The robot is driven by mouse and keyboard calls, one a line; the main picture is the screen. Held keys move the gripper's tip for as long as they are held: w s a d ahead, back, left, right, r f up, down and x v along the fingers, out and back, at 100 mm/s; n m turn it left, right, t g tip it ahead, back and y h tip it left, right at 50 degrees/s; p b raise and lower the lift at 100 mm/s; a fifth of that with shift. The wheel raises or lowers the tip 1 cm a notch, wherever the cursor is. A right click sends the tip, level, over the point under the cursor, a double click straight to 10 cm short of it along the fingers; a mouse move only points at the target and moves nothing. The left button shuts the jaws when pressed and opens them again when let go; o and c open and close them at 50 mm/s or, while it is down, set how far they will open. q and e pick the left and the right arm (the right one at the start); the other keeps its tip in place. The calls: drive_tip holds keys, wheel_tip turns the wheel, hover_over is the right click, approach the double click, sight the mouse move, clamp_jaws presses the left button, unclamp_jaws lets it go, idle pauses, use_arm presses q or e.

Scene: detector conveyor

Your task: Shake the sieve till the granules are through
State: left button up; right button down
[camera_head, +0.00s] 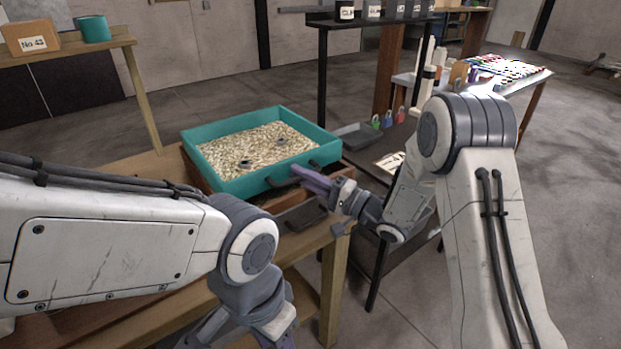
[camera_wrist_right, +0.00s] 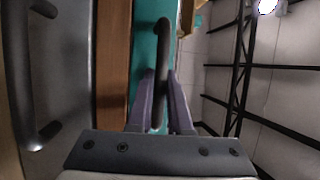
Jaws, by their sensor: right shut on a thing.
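The sieve is a teal rectangular box (camera_head: 240,186) on the wooden bench, filled with pale granules (camera_head: 255,147). Two small dark pieces show among the granules. My right gripper (camera_head: 308,178) is at the sieve's near right side. In the right wrist view its purple fingers (camera_wrist_right: 162,98) are shut around the sieve's black bar handle (camera_wrist_right: 162,42), with the teal wall (camera_wrist_right: 143,50) beside it. My left arm crosses the lower left, and its gripper is not in view. The space under the sieve is mostly hidden.
A drawer or tray with a dark handle (camera_head: 306,214) sits just below the sieve. A black shelf unit (camera_head: 322,75) stands behind to the right, with small coloured padlocks (camera_head: 388,121). A shelf at upper left holds a teal cup (camera_head: 92,29) and a numbered box (camera_head: 30,38).

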use_arm(q)
drive_tip(key=shift+w+r, duration=0.35)
drive_tip(key=shift+w, duration=0.15)
use_arm(e)
drive_tip(key=shift+w+a, duration=1.05)
drive_tip(key=shift+w, duration=0.1)
drive_tip(key=c, duration=0.8)
unclamp_jaws()
drive_tip(key=shift+c, duration=0.2)
use_arm(q)
drive_tip(key=shift+a, duration=0.15)
use_arm(e)
drive_tip(key=shift+d, duration=0.15)
use_arm(q)
drive_tip(key=shift+f, duration=0.1)
use_arm(e)
drive_tip(key=shift+f, duration=0.15)
